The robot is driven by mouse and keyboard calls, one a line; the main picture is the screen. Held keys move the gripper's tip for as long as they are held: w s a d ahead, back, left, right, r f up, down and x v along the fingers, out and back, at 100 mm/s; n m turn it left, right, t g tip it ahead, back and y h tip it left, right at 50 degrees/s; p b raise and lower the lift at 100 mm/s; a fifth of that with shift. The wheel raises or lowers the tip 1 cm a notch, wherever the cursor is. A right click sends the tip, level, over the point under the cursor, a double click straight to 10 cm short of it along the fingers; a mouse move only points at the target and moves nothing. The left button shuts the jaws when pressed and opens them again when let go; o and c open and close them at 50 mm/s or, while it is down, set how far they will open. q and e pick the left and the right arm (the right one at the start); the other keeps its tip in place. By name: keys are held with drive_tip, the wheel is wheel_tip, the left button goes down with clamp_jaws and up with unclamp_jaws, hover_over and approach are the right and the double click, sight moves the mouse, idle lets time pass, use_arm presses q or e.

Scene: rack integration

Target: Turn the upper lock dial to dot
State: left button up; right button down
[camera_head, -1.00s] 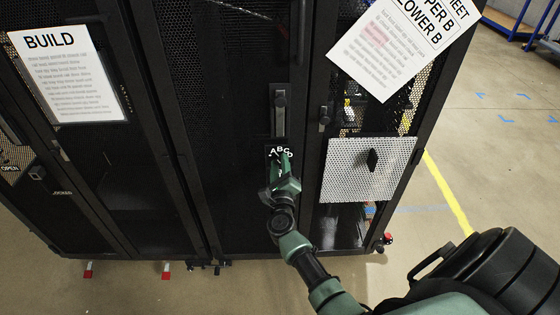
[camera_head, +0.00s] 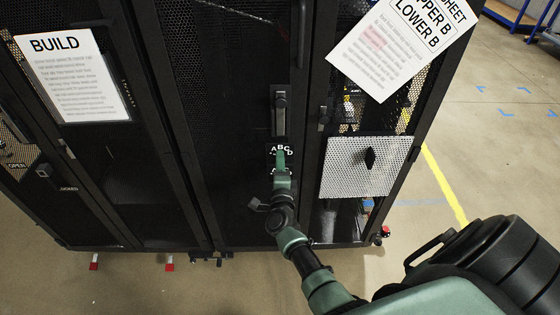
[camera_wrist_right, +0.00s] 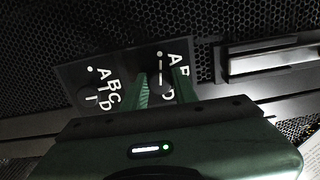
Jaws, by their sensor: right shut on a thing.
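The lock plate with two lettered dials is on the dark rack door below the handle. In the head view, the upper lock dial's letters (camera_head: 281,149) show just above my right gripper (camera_head: 281,163). In the right wrist view, my right gripper (camera_wrist_right: 163,88) is shut on the upper lock dial (camera_wrist_right: 160,82), one finger on each side. A white dot and a white line show there, seemingly lined up; the fingers hide some letters. The lower lock dial (camera_wrist_right: 92,97) is left of the fingers, untouched. My left gripper is out of view.
The door handle (camera_head: 280,112) is just above the dials; it is at the right in the wrist view. A perforated light panel (camera_head: 345,172) with a black knob (camera_head: 370,158) is to the right. BUILD sheet (camera_head: 72,80) hangs at left. Open floor lies right of the rack.

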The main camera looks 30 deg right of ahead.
idle(0.5)
drive_tip(key=c, duration=1.1)
unclamp_jaws()
drive_tip(key=v, duration=0.7)
drive_tip(key=shift+s+a, duration=0.2)
drive_tip(key=shift+s, duration=0.15)
